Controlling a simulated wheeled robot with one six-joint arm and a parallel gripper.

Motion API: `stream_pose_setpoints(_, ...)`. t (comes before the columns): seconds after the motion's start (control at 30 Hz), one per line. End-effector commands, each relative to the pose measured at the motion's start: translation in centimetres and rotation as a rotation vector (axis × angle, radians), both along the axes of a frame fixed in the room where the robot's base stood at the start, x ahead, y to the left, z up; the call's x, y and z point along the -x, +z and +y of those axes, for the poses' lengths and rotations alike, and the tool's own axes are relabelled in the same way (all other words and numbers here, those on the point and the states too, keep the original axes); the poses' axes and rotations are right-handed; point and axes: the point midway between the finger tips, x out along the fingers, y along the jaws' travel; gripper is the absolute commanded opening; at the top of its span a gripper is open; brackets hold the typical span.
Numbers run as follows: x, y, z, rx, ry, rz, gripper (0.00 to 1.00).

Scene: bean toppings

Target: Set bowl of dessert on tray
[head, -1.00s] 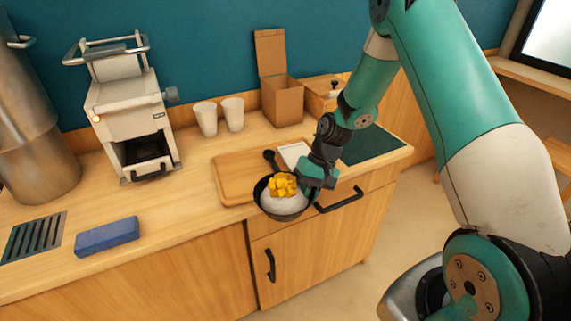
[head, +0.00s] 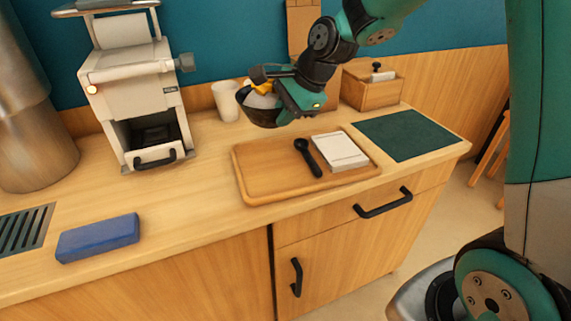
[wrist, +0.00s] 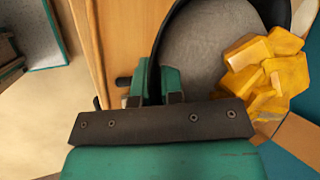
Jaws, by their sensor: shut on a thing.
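The dark bowl of dessert (head: 262,110) is held in the air above the back left part of the wooden tray (head: 262,191). In the wrist view the bowl holds a pale grey dessert (wrist: 205,50) topped with yellow chunks (wrist: 266,75). My gripper (head: 288,96) is shut on the bowl's rim from the right; its fingers show in the wrist view (wrist: 158,85). The bowl looks slightly tilted in the head view. On the tray lie a black spoon (head: 309,158) and a white folded napkin (head: 340,151). The tray's left part is bare.
A white cup (head: 227,101) stands behind and left of the bowl. A white machine (head: 140,95) stands at left, with a blue block (head: 98,238) in front. A wooden box (head: 371,91) and a green mat (head: 407,134) lie to the right.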

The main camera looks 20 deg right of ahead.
Motion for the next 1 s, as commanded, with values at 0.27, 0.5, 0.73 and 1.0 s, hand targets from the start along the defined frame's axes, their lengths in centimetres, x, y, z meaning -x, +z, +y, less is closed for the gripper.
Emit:
stream_pose_setpoints(0.27,0.1,-7.2,0.1,0.000,0.004,0.002,0.00)
stream_pose_setpoints(0.5,0.0,-9.6,0.3,0.000,0.007,0.000,0.00)
stream_pose_setpoints(0.73,0.0,-12.9,0.3,0.000,0.007,0.000,0.00)
stream_pose_setpoints(1.0,0.0,-13.1,0.3,0.000,0.007,-0.003,0.00)
